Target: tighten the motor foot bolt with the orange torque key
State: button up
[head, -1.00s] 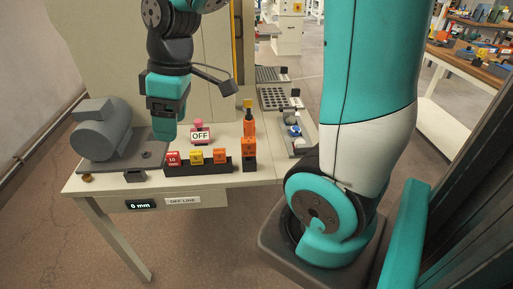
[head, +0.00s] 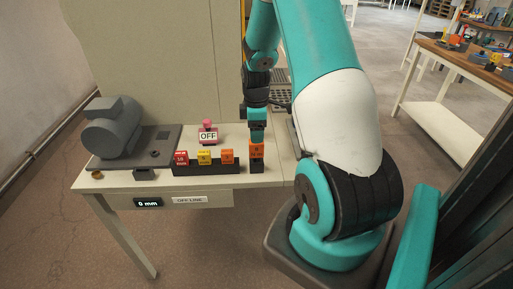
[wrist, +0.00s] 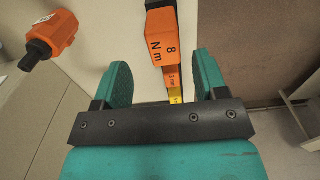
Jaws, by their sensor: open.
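The grey motor (head: 112,130) sits on a dark base plate at the bench's left. A small dark bolt-like spot (head: 155,153) shows on that plate. My gripper (head: 257,135) is open and points down at the orange part marked 8 Nm (head: 256,151), above a black stand. In the wrist view this marked part (wrist: 175,35) lies just beyond and between my open fingers, with a yellow strip below it. An orange body with a black tip (wrist: 58,38) shows at upper left, apart from the fingers. I cannot tell which orange piece is the torque key's handle.
A dark rack with red (head: 181,158), yellow (head: 204,157) and orange (head: 227,156) blocks stands left of my gripper. An OFF sign (head: 208,136) with a red knob is behind it. A tall beige cabinet (head: 150,50) stands behind the bench. A display (head: 148,203) reads 0 mm.

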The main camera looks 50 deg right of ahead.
aim_at(257, 146)
jog(key=f, duration=0.3)
jog(key=f+p, duration=0.1)
jog(key=f, duration=0.2)
jog(key=shift+s+a+f+p, duration=0.15)
jog(key=shift+a+f+p, duration=0.05)
jog(key=shift+p, duration=0.1)
jog(key=shift+c, duration=0.5)
jog(key=c, duration=1)
